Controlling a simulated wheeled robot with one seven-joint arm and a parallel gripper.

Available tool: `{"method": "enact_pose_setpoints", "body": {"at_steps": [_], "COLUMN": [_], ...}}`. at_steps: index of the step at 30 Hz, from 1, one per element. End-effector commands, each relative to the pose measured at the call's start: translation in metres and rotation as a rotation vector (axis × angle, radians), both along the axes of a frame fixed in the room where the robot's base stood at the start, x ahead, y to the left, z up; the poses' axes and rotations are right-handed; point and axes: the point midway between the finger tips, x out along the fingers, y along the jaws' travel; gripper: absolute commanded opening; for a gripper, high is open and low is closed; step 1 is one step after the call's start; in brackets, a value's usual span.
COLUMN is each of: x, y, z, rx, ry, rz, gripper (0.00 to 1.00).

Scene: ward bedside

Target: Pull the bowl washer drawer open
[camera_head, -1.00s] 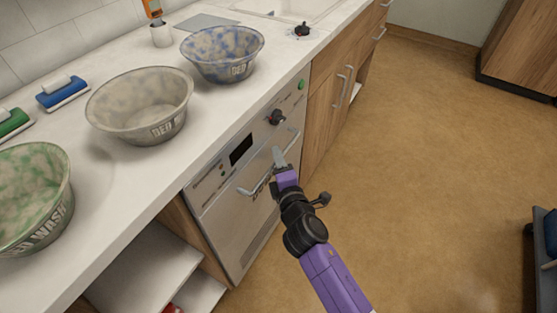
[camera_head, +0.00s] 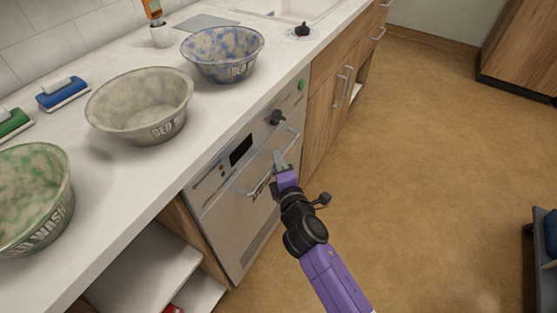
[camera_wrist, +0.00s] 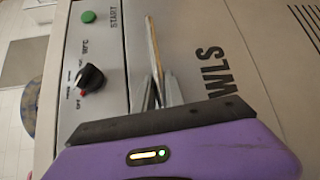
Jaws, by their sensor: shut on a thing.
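The bowl washer (camera_head: 232,205) is a grey metal unit under the counter, with a control strip along its top. Its drawer front appears closed, flush with the unit. A long bar handle (camera_head: 250,190) runs across the drawer front. My gripper (camera_head: 279,160) reaches the handle near its middle and is shut on it. In the wrist view the handle (camera_wrist: 153,48) runs up from between the fingers of my gripper (camera_wrist: 160,92), beside the dark lettering on the drawer front. The part of the handle between the fingers is hidden.
Beside the handle are a black knob (camera_wrist: 90,77) and a green start button (camera_wrist: 88,17). Bowls in green (camera_head: 32,200), grey (camera_head: 140,105) and blue (camera_head: 222,55) stand on the counter (camera_head: 125,185). Wooden cupboards (camera_head: 325,125) adjoin on the right. The floor (camera_head: 430,180) before the washer is clear.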

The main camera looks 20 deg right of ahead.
Motion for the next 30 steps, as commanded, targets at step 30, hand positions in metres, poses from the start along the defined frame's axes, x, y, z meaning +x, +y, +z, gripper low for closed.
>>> {"method": "enact_pose_setpoints", "body": {"at_steps": [30], "x": [-0.0083], "y": [-0.0046], "z": [-0.0002], "rx": [0.001], "ry": [0.004], "rz": [-0.001], "gripper": [0.00]}}
